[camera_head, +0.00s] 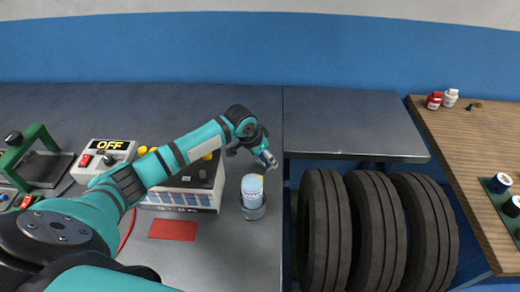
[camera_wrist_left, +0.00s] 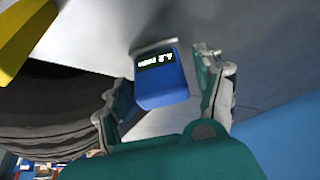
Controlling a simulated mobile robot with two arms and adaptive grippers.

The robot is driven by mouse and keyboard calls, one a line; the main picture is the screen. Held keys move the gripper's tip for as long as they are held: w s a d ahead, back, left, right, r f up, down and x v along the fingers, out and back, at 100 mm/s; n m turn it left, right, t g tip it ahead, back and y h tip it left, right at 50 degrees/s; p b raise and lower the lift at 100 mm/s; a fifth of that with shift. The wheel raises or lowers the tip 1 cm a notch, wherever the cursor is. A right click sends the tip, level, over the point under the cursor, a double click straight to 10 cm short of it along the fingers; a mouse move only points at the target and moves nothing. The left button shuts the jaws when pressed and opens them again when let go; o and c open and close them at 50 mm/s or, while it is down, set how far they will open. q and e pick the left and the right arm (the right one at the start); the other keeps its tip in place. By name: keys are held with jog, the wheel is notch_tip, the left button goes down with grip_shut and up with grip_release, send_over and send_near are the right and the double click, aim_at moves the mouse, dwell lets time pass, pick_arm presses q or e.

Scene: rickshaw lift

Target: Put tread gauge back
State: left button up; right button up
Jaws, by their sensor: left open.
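The tread gauge, a blue block with a small dark display and a pale edge, shows in the left wrist view (camera_wrist_left: 163,78) between the two fingers. In the head view a small blue and white piece of it (camera_head: 267,158) shows at the tip of my left gripper (camera_head: 260,152). My left gripper is open, with a finger on either side of the gauge in the wrist view (camera_wrist_left: 168,95). I cannot tell whether either finger touches it. Its underside is hidden. My right gripper is in neither view.
A pale blue-labelled container (camera_head: 252,187) stands close to the gripper on the grey bench. A red mat (camera_head: 173,229) lies left of it. Several dark tyres (camera_head: 325,230) stand at right. The OFF box (camera_head: 103,158) and green-framed device (camera_head: 40,165) sit left. A wooden table (camera_head: 470,150) is far right.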

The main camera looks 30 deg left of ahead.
pick_arm(q)
jog(key=v, duration=1.1)
jog(key=shift+r+b, duration=0.25)
jog(key=shift+b, duration=0.15)
jog(key=shift+r, duration=0.1)
